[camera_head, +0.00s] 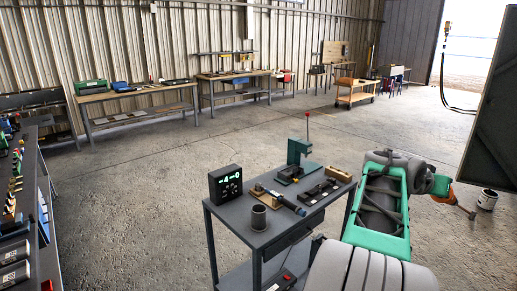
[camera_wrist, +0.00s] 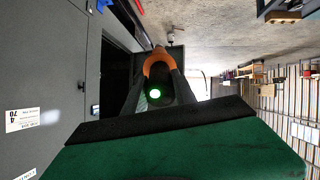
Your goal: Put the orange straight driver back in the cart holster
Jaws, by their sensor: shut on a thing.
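The orange straight driver (camera_head: 450,196) is at the right in the head view, held out sideways with its thin end pointing down and right. My gripper (camera_head: 440,186) is shut on it, away from the cart (camera_head: 237,224). In the wrist view, the driver's orange body (camera_wrist: 158,64) and dark end with a lit green spot show between the dark fingers of my gripper (camera_wrist: 153,88). A grey upright cylinder (camera_head: 258,217) stands at the cart's near left; it looks like a holster, but I cannot be sure. The inside of the cylinder is hard to make out.
The cart top also holds a display (camera_head: 226,183), a blue-and-black tool (camera_head: 288,203) on a wooden base, a green press (camera_head: 298,155) and a dark tray (camera_head: 320,191). A dark panel (camera_head: 492,125) rises right of my gripper. A bucket (camera_head: 487,200) stands on the floor.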

